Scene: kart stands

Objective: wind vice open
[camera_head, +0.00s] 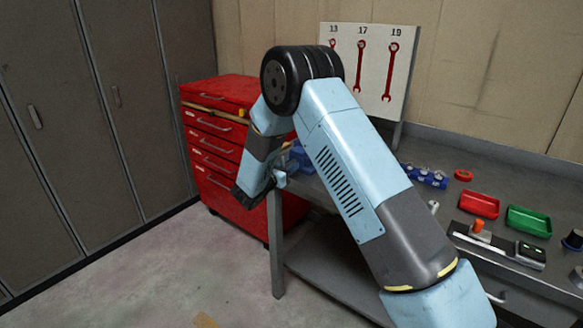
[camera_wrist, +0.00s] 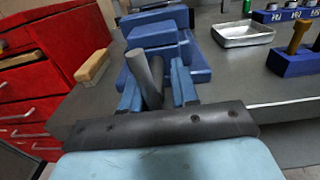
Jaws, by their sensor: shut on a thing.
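The blue vice (camera_wrist: 152,32) is fixed at the bench's end, ahead of my gripper in the wrist view. In the head view, part of the vice (camera_head: 299,156) shows behind my arm. Its grey handle bar (camera_wrist: 143,76) stands tilted between my fingers. My gripper (camera_wrist: 155,84) is shut on this bar, with a finger on each side. In the head view, my gripper (camera_head: 279,177) is small and partly hidden at the bench's left end. The gap between the vice jaws cannot be made out clearly.
A red drawer cabinet (camera_head: 218,140) stands left of the bench (camera_head: 440,205). A wooden block (camera_wrist: 93,66) lies left of the vice. A metal tray (camera_wrist: 243,34) and a blue socket holder (camera_wrist: 296,62) are to its right. Red (camera_head: 479,205) and green (camera_head: 529,221) trays lie farther right.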

